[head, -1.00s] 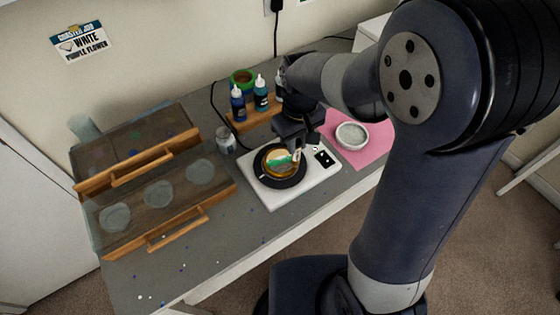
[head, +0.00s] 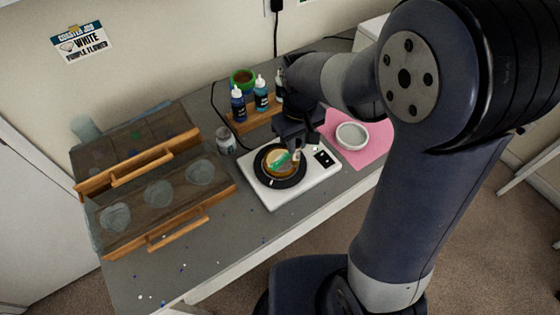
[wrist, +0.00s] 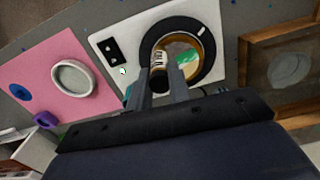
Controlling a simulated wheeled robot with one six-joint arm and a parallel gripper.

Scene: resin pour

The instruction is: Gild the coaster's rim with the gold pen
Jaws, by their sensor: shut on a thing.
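The coaster (head: 274,160) lies on a round black turntable (head: 262,177) set in a white base. It has a gold-coloured rim around a green and whitish inside. In the wrist view the coaster (wrist: 205,48) is partly hidden behind the pen and my fingers. My gripper (head: 296,147) is over the right side of the coaster. In the wrist view my gripper (wrist: 160,88) is shut on the gold pen (wrist: 159,62), which has a white label and a dark end. The tip is at or very near the rim; I cannot tell if it touches.
A pink mat (head: 374,150) with a round white mould (head: 352,135) lies to the right. Dropper bottles (head: 238,104) stand in a wooden rack behind. A glass jar (head: 225,141) stands left of the base. A wooden case (head: 219,190) with clear round shapes fills the left.

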